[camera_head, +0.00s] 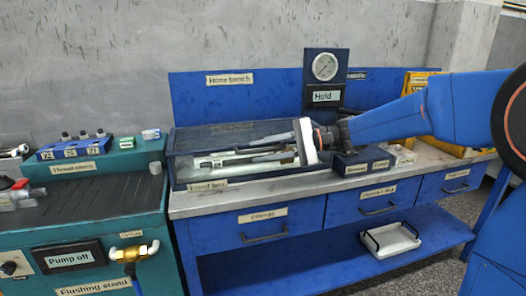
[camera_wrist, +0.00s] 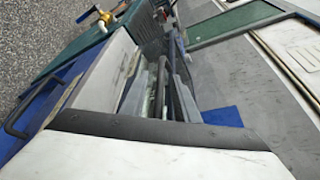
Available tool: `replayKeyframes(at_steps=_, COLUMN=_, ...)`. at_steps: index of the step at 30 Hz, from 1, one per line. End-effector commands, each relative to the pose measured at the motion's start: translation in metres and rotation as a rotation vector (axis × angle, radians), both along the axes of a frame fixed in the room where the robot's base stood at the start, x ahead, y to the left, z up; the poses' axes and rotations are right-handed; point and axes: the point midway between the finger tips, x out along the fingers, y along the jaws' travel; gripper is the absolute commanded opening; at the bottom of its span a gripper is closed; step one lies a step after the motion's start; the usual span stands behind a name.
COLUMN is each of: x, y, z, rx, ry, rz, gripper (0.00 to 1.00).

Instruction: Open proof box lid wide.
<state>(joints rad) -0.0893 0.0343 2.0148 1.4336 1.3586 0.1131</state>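The proof box (camera_head: 181,172) is a long, low case with clear panes and a dark frame on the bench. In the wrist view the fingers of my gripper (camera_wrist: 157,88) point up the picture past the white palm.
The blue-drawer bench (camera_head: 255,228) has a gauge panel (camera_head: 325,66) behind the box and a small dark blue block (camera_head: 362,162) to its right. The teal flushing stand (camera_head: 90,225) stands at left. A white tray (camera_head: 391,240) lies on the lower shelf.

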Motion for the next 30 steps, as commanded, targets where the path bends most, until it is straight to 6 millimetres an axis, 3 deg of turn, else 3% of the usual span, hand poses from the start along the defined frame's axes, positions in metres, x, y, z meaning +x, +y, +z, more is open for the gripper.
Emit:
replayKeyframes(at_steps=5, x=0.0, y=0.0, z=0.0, rx=0.0, ry=0.0, rz=0.0, gripper=0.28)
replayKeyframes(at_steps=9, x=0.0, y=0.0, z=0.0, rx=0.0, ry=0.0, rz=0.0, gripper=0.0)
replayKeyframes(at_steps=20, x=0.0, y=0.0, z=0.005, rx=-0.005, ry=0.016, rz=0.0, gripper=0.0)
replayKeyframes(at_steps=30, x=0.005, y=0.001, z=0.049, rx=-0.048, ry=0.16, rz=0.001, gripper=0.0)
